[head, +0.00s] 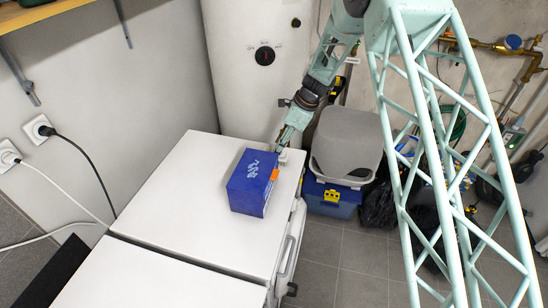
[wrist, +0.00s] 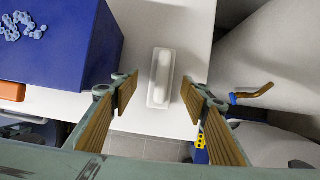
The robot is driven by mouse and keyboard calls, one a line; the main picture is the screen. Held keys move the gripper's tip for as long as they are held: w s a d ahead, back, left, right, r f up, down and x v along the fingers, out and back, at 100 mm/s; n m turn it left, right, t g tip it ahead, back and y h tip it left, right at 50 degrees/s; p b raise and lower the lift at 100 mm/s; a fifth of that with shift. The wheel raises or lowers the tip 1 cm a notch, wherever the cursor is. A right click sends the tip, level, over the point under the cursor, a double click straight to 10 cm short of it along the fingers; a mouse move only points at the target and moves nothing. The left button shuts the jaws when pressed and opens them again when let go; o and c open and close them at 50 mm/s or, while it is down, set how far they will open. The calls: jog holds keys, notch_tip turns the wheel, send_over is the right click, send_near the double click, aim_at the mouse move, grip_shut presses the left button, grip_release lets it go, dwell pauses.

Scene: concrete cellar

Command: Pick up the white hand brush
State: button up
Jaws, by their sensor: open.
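The white hand brush (wrist: 162,78) lies on the white top in the wrist view, long side running up the picture. It appears between my open fingers and apart from both. In the head view only a small pale part of the brush (head: 283,156) shows near the top's far right edge, beside the blue box. My gripper (wrist: 158,92) is open and empty, its two tan-padded fingers on either side of the brush in the picture. In the head view my gripper (head: 284,142) is above the brush and partly hides it.
A blue box (head: 248,182) with an orange patch stands close to the left of the brush; it also shows in the wrist view (wrist: 55,55). The white appliance top (head: 180,190) is otherwise clear. A white tank (head: 255,60) stands behind, a grey case (head: 347,140) at right.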

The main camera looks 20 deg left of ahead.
jog(key=shift+f, duration=0.1)
jog(key=shift+x, duration=2.55)
jog(key=shift+w+a, duration=0.15)
jog(key=shift+c, duration=0.7)
jog(key=c, duration=0.8)
